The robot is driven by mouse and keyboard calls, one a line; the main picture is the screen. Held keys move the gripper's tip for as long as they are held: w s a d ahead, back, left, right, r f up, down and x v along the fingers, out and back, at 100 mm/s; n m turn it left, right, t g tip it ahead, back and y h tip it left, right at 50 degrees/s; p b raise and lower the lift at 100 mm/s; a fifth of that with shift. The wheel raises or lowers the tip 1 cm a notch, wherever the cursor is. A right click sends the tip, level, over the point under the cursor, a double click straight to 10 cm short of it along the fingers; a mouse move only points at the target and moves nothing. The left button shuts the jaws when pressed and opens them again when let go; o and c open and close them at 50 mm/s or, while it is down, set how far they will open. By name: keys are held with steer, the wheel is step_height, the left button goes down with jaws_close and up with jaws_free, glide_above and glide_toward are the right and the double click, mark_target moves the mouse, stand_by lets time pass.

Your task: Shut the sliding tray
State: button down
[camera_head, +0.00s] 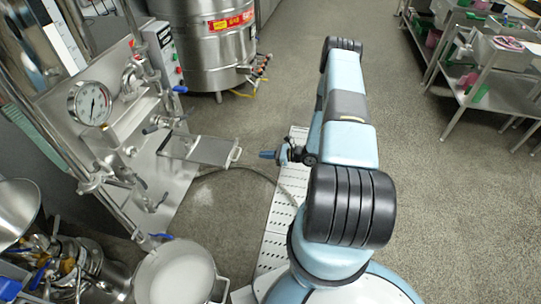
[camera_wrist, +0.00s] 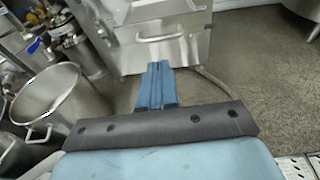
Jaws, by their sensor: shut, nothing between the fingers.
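The sliding tray (camera_head: 200,149) is a flat metal tray that sticks out to the right from the mill, with a small handle (camera_head: 234,155) at its outer end. In the wrist view the tray's front (camera_wrist: 160,45) faces me, with its handle (camera_wrist: 160,38) near the top middle. My gripper (camera_head: 268,154) has blue fingers and is shut and empty. It is just right of the tray handle, at about its height in the picture, with a small gap between. In the wrist view my shut fingers (camera_wrist: 157,68) point at the tray front, below the handle.
A large white-filled pot (camera_head: 180,274) stands at the front left. A pressure gauge (camera_head: 90,103) and pipes are on the mill. A steel vat (camera_head: 215,45) stands behind, and a hose crosses the floor below the tray. Open floor (camera_head: 430,190) lies to the right.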

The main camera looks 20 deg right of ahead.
steer(key=x, duration=0.9)
steer(key=shift+a, duration=0.2)
steer(key=shift+w+f, duration=0.1)
